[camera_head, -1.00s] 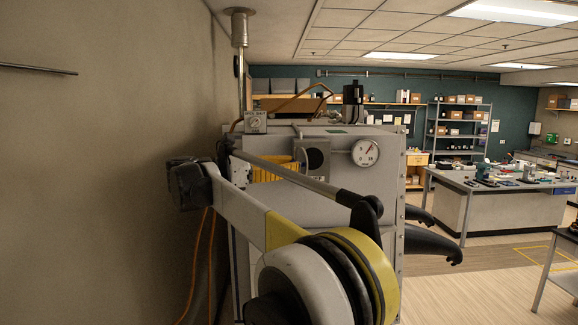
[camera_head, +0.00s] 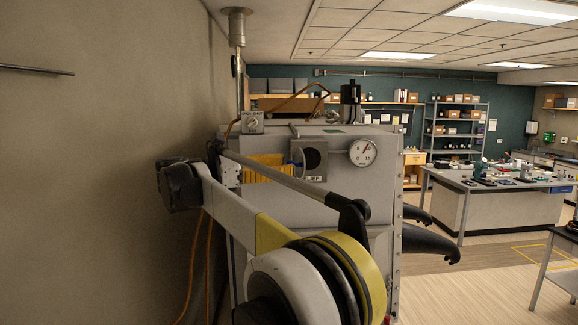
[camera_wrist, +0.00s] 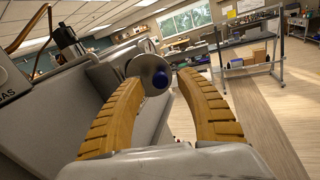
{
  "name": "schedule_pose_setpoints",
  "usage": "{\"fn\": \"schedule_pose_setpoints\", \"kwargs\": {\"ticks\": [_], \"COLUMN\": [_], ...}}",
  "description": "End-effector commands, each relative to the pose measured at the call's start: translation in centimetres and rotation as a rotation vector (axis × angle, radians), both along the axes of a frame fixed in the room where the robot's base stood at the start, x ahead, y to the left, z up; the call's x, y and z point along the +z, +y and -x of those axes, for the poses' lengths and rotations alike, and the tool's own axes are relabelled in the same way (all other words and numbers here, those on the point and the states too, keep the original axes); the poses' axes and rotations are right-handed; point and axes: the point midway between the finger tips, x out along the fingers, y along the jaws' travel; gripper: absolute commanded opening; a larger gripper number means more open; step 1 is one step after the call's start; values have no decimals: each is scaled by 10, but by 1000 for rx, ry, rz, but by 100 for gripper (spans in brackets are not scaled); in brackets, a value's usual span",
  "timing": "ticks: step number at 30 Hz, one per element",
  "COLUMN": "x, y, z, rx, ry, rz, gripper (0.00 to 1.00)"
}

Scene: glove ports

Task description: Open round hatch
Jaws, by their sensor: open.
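In the wrist view a grey round disc with a dark blue knob (camera_wrist: 161,79) appears between the fingertips of my gripper (camera_wrist: 160,78). It may be the round hatch, but I cannot tell for sure. The two tan, ridged fingers are spread wide, one on each side of the disc in the picture. I cannot tell how far off the disc is, and I see no grip on it. The grey box (camera_head: 385,190) stands ahead in the head view, partly covered by my arm.
A pressure gauge (camera_head: 362,152) sits on the box's upper part, with a yellow ridged object (camera_head: 264,168) left of it. Dark gloves (camera_head: 430,243) stick out to the right. A wall (camera_head: 100,190) is close on the left. Open floor (camera_head: 470,290) lies right, before a bench (camera_head: 490,210).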

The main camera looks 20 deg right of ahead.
Motion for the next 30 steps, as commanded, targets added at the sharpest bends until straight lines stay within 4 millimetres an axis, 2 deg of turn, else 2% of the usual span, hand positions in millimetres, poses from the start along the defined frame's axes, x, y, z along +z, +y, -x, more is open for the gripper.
{"fn": "schedule_pose_setpoints", "kwargs": {"ticks": [9, 14, 18, 26, 28, 30], "x": [0, 0, 1, 1, -2, -13], "y": [71, 93, 100, 101, 98, 90], "z": [4, 5, 6, 6, 7, 8], "rx": [3, 2, 1, 0, 2, 9], "ry": [0, 0, 0, 0, -3, -13], "rz": [0, 0, 0, 0, -5, -30], "gripper": [42, 42, 42, 42, 42, 42]}}
